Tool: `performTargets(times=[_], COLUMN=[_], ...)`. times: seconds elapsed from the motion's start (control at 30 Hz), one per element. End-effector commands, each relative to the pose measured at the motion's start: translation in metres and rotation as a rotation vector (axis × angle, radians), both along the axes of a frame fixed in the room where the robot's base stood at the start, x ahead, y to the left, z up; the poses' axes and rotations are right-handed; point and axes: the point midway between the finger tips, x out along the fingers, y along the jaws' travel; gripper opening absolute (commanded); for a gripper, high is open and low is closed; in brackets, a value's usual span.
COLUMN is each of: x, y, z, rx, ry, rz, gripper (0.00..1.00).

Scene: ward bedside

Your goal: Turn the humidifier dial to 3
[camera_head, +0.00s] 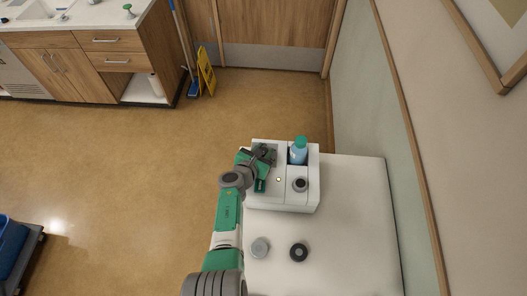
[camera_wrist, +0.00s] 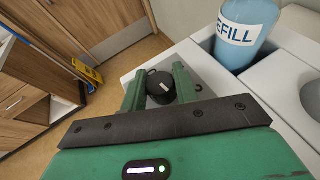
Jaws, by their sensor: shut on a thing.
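The humidifier (camera_head: 281,204) is a white box on the white bedside surface, with a blue bottle with a green cap (camera_head: 299,152) set in it. In the wrist view the bottle (camera_wrist: 246,30) reads "EFILL". The black dial (camera_wrist: 160,86) with a pale pointer mark sits between the two green fingers of my gripper (camera_wrist: 161,88), which is shut on it. In the head view my gripper (camera_head: 263,155) is over the back left of the humidifier and hides the dial. I cannot read any dial numbers.
A dark round knob (camera_head: 300,184) is on the humidifier's front right. A grey round piece (camera_head: 260,247) and a black round piece (camera_head: 298,252) lie on the white surface (camera_head: 352,222) in front. A wall borders the right side. A yellow floor sign (camera_head: 206,71) stands far back.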

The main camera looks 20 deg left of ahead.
Motion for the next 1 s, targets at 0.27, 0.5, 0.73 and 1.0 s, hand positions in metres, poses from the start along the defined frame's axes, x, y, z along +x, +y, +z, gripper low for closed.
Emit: performTargets(times=[0.27,0.5,0.73,1.0], x=[0.0007,0.0001,0.0002,0.0001], y=[0.0009,0.0008,0.0006,0.0005], z=[-0.0022,-0.0014,-0.0005,-0.0006], rx=[-0.001,0.000,0.002,0.002], ry=[-0.001,0.000,0.000,0.000], rz=[-0.140,-0.192,-0.205,-0.205], gripper=[0.07,0.07,0.07,0.07])
